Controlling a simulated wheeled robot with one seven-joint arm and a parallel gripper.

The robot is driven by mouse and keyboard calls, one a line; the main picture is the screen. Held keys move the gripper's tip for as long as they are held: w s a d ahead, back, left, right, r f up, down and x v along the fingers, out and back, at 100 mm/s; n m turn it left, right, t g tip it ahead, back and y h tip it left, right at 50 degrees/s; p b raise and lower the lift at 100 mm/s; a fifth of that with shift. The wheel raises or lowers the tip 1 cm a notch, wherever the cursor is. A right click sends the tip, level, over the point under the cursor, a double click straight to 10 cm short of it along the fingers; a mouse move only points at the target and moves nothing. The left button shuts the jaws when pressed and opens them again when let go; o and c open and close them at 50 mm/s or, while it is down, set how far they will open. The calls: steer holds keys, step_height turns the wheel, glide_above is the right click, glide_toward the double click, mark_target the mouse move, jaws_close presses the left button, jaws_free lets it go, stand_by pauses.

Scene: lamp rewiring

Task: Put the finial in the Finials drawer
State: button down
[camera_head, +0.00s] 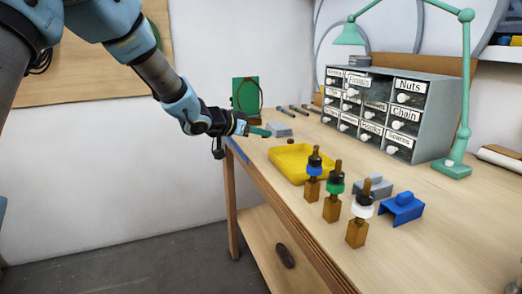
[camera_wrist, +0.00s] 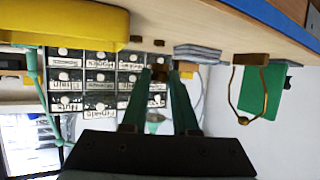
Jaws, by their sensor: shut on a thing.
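My gripper (camera_head: 262,132) reaches in from the left over the table's far left corner, beside the yellow tray. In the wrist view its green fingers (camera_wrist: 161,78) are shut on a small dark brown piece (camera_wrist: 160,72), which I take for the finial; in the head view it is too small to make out. The Finials drawer (camera_head: 359,82) is in the top row of the grey cabinet (camera_head: 440,115), and its label stands forward of its neighbours, so it looks pulled out. The wrist view shows the cabinet upside down.
The yellow tray (camera_head: 285,160) lies right of my gripper. Lamp sockets on wooden blocks (camera_head: 331,209), a blue bracket (camera_head: 401,210) and a grey one (camera_head: 375,187) stand nearer. A green lamp (camera_head: 466,90) stands right of the cabinet. A green board (camera_head: 245,93) is at the back.

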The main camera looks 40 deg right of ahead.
mark_target(260, 155)
steer(key=shift+f+p, duration=0.3)
steer(key=shift+f, duration=2.2)
steer(key=shift+f, duration=0.15)
steer(key=c, duration=0.7)
jaws_free()
steer(key=shift+f+b, duration=0.1)
steer(key=shift+b, duration=0.3)
